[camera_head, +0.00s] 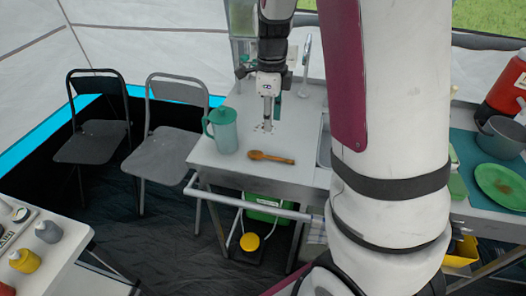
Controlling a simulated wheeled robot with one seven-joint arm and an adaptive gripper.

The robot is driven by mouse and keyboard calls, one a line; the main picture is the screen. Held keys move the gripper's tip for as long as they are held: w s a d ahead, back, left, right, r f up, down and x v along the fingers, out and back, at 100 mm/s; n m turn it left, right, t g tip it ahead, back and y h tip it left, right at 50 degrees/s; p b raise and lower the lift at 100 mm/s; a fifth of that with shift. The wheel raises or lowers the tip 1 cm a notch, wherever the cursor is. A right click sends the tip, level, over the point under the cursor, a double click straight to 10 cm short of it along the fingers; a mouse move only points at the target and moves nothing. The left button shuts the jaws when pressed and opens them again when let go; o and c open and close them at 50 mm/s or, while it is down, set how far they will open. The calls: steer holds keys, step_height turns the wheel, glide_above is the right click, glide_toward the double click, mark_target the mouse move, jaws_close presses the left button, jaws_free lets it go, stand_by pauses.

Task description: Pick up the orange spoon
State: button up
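The orange spoon (272,157) lies flat near the front edge of the grey counter (225,167). It runs roughly left to right in the picture, and its whole length shows. My gripper (268,124) points down behind the spoon, apart from it. The gripper is too small here to tell whether its fingers are open or shut. Nothing held shows between them.
A green lidded jug (223,132) stands left of the spoon. A sink (324,146), partly hidden by my arm, is to its right, with a tap (306,65) behind. A rail (250,205) runs along the counter's front. Two folding chairs (165,154) (92,141) stand left.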

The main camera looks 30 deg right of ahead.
mark_target(269, 156)
step_height(269, 156, down, 13)
steer(key=shift+s+b, duration=0.15)
steer(key=shift+b, duration=0.25)
jaws_close()
